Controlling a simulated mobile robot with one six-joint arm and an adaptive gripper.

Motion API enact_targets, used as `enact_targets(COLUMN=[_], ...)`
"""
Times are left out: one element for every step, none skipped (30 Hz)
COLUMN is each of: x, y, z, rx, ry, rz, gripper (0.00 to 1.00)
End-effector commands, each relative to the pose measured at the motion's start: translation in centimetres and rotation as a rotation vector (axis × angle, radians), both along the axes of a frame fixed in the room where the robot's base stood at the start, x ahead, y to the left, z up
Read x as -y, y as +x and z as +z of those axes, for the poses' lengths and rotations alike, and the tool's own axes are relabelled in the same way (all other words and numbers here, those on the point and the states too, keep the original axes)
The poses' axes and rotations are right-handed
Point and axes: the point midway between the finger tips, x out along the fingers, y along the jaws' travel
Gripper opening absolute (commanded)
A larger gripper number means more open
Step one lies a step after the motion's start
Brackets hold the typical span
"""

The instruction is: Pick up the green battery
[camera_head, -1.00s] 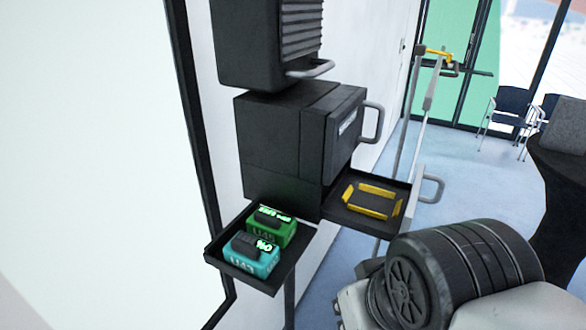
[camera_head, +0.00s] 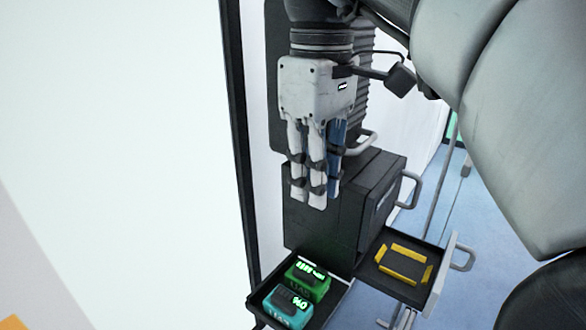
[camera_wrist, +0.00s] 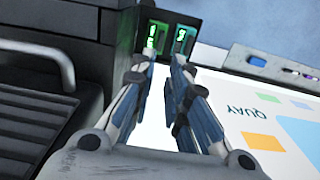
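The green battery (camera_head: 308,282) sits in a small black tray (camera_head: 262,297), behind a teal battery (camera_head: 289,306). Both have dark handles and lit green displays. My gripper (camera_head: 318,200) hangs above the tray, fingers pointing down, apart from both batteries. In the wrist view the green battery (camera_wrist: 154,40) and the teal battery (camera_wrist: 184,42) show beyond the fingertips, green on the left. My gripper (camera_wrist: 159,62) has its fingers apart with nothing between them.
A black cabinet (camera_head: 325,215) stands behind the tray. An open drawer with a yellow frame (camera_head: 402,264) sits to the right of the tray. A white panel marked QUAY (camera_wrist: 265,110) shows at right in the wrist view.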

Motion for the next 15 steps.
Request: enact_targets(x=[-0.1,-0.1,-0.1,-0.1,-0.1,0.0,0.0,0.0,0.0,0.0,0.0,0.0,0.0,0.0,0.0], y=[0.0,0.0,0.0,-0.1,-0.1,-0.1,-0.1,-0.1,-0.2,-0.1,-0.1,-0.1,-0.1,-0.1,-0.1], z=[-0.3,-0.6,-1.2,-1.7,-2.4,-3.3,-4.0,-4.6,-5.5,-6.2,-6.8,-7.7,-8.3,-8.9,-9.6], rx=[-0.005,-0.005,-0.007,-0.007,-0.007,-0.008,-0.008,-0.008,-0.007,-0.007,-0.007,-0.006,-0.008,-0.007,-0.005], ry=[-0.001,-0.002,-0.002,-0.002,-0.002,-0.002,-0.002,-0.002,-0.002,-0.002,-0.002,-0.001,-0.002,-0.002,-0.002], rz=[0.006,0.008,0.008,0.008,0.008,0.007,0.007,0.007,0.006,0.006,0.006,0.006,0.005,0.005,0.005], gripper=[0.15,0.15,0.15,0.15,0.15,0.15,0.15,0.15,0.15,0.15,0.15,0.15,0.15,0.15,0.15])
